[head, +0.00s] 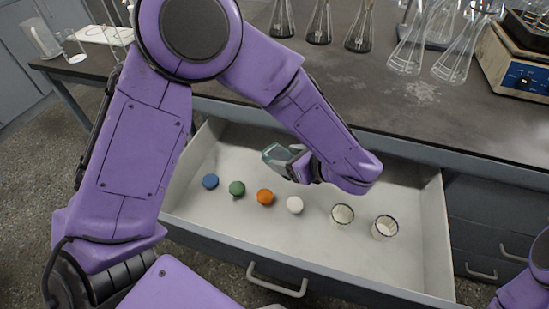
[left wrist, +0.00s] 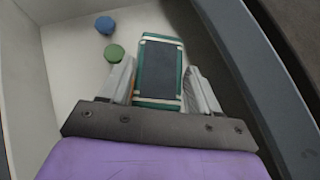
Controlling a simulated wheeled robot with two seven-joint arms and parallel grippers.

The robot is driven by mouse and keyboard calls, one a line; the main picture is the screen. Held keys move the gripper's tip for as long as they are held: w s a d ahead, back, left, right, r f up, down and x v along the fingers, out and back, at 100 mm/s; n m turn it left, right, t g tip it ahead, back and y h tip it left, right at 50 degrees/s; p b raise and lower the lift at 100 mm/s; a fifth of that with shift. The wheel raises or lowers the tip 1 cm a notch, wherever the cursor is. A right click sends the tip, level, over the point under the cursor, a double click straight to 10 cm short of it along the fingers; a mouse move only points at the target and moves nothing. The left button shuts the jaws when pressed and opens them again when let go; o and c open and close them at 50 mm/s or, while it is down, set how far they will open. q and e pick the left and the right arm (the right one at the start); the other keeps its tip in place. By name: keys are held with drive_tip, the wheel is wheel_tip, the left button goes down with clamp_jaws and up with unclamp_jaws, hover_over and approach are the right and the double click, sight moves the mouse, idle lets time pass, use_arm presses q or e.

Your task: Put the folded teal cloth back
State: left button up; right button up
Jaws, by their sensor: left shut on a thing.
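The folded teal cloth (head: 274,154) is a flat block with a teal rim. In the left wrist view the cloth (left wrist: 161,70) shows a dark grey top face and pale bands at its ends. My left gripper (head: 288,161) is shut on it, with one finger on each long side. The gripper is over the open drawer (head: 190,190), towards its back half. Whether the cloth touches the drawer floor I cannot tell. The hand is partly hidden by my left forearm. My right gripper is out of view; only a bit of my right arm shows at the lower right.
In the drawer a blue (head: 210,181), a green (head: 237,188), an orange (head: 265,197) and a white round piece (head: 294,205) lie in a row, then two small glass cups (head: 342,215). Glass flasks (head: 361,30) and a device (head: 519,65) stand on the bench (head: 400,110) above.

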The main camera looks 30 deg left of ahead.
use_arm(q)
drive_tip(key=shift+f+n, duration=0.3)
drive_tip(key=shift+f, duration=0.05)
drive_tip(key=w+a+f, duration=0.2)
drive_tip(key=a+f, duration=0.1)
drive_tip(key=w+a+f, duration=0.5)
drive_tip(key=a+f, duration=0.1)
drive_tip(key=a, duration=0.1)
drive_tip(key=shift+w, duration=0.4)
wheel_tip(320, 180, down, 3)
drive_tip(key=shift+w+a+r, duration=0.1)
drive_tip(key=shift+w+a, duration=0.05)
drive_tip(key=shift+f, duration=0.3)
drive_tip(key=o, duration=1.1)
drive_tip(key=shift+f, duration=0.1)
drive_tip(key=shift+c, duration=0.2)
